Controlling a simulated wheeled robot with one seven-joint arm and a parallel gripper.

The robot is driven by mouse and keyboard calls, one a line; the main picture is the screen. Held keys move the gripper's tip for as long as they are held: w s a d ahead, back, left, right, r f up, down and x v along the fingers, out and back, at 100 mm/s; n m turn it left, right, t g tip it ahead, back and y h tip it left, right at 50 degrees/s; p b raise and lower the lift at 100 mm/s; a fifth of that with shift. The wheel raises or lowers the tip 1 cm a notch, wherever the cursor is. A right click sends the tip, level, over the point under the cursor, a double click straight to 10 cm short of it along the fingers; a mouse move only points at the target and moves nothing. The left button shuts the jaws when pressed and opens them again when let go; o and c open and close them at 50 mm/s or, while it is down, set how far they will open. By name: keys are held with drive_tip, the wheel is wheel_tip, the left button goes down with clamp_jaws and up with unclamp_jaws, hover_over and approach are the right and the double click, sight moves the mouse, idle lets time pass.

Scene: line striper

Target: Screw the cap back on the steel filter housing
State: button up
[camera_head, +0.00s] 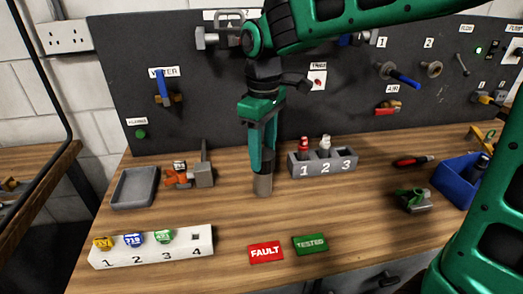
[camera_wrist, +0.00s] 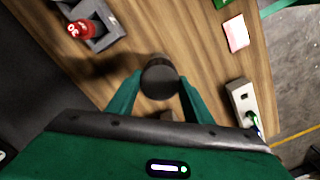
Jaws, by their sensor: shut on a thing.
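The steel filter housing (camera_head: 263,186) is a short upright grey-brown cylinder on the wooden bench, in the middle of the head view. A dark cap (camera_head: 263,164) sits at its top, in line with it; I cannot tell how far it is threaded. My gripper (camera_head: 262,158) points straight down over the housing, with its green fingers on either side of the cap. In the wrist view my gripper (camera_wrist: 160,80) is shut on the dark round cap (camera_wrist: 160,84). The fingers and cap hide most of the joint between cap and housing.
A grey numbered holder (camera_head: 322,165) with red and white bottles stands behind right. A white numbered rack (camera_head: 150,248) with coloured tags is front left. The FAULT card (camera_head: 265,252) and TESTED card (camera_head: 310,243) lie in front. A grey tray (camera_head: 134,188) is at left.

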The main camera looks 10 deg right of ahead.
drive_tip(key=m, duration=0.4)
drive_tip(key=shift+m, duration=0.3)
drive_tip(key=m, duration=0.4)
idle(0.3)
drive_tip(key=o, duration=1.4)
drive_tip(key=shift+c, duration=1)
